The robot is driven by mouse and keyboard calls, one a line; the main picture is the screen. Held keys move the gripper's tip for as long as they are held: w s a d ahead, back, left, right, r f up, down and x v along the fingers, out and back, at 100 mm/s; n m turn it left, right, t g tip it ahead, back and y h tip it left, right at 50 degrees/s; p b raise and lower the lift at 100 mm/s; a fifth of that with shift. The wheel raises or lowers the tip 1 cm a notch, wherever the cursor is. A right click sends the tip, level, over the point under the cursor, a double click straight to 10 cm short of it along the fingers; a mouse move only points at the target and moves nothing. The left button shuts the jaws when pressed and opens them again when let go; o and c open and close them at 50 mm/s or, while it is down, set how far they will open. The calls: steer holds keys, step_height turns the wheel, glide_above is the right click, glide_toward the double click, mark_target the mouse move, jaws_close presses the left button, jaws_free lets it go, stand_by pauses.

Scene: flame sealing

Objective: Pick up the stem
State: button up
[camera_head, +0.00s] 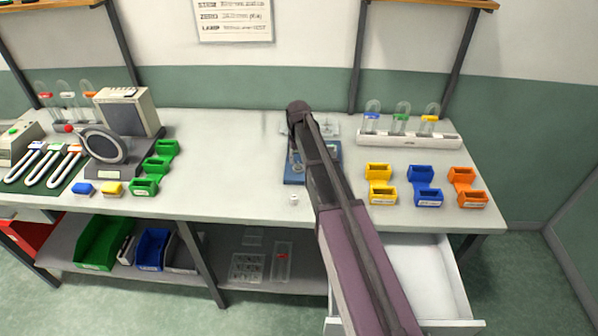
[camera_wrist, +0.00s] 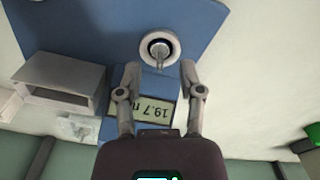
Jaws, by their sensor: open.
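In the wrist view a small pale upright piece, seemingly the stem (camera_wrist: 161,50), stands in a round dark-and-white socket on a blue device (camera_wrist: 110,30). My gripper (camera_wrist: 160,70) is open, its two fingers apart on either side just short of the socket, with nothing between the tips. The device's display (camera_wrist: 155,109), reading about 19.7, shows between the fingers. In the head view the blue device (camera_head: 294,178) is partly covered by my arm, and the stem and fingertips cannot be made out.
A grey box-like part (camera_wrist: 62,82) rises from the device beside my gripper. To the right on the bench are a white rack (camera_head: 410,139) with capped glass pieces and yellow, blue and orange bins (camera_head: 424,187). A drawer (camera_head: 425,280) stands open.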

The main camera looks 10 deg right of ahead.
steer(key=shift+f+b, duration=0.4)
steer(key=shift+f, duration=0.35)
jaws_close()
